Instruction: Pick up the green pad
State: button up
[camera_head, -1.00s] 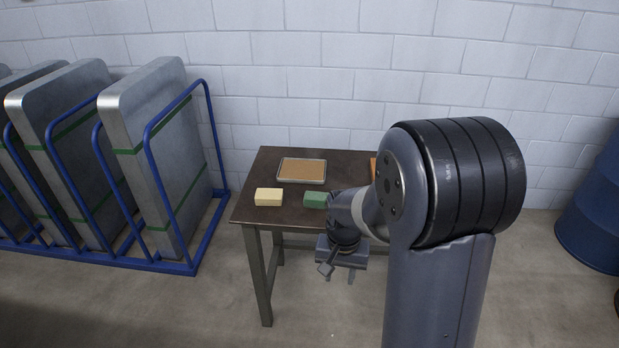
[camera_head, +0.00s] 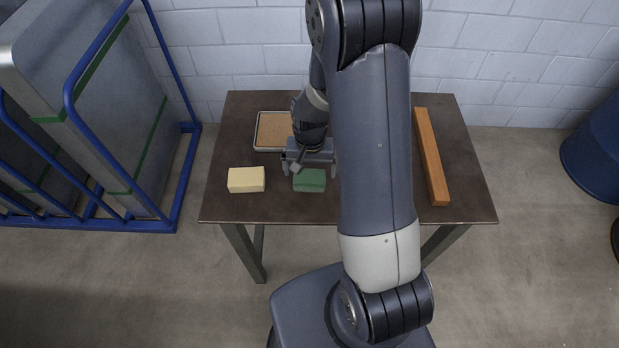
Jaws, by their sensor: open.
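The green pad (camera_head: 310,181) lies on the dark table (camera_head: 280,211) near its front edge, left of my upright arm. My gripper (camera_head: 309,168) is open and sits over the far side of the pad, pointing down. Its fingers show to the left and right of the pad's far edge. I cannot tell how high above the pad the fingertips are, or whether they touch it. My arm may hide a little of the pad's right end.
A pale yellow block (camera_head: 246,180) lies left of the pad. A shallow tray with a tan surface (camera_head: 271,131) is behind, partly hidden by my gripper. A long orange-brown bar (camera_head: 431,160) lies at the right. A blue rack (camera_head: 128,225) with grey slabs stands left of the table.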

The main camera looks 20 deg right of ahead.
jog(key=shift+w+f, duration=0.15)
jog(key=shift+f, duration=1.3)
jog(key=c, duration=0.9)
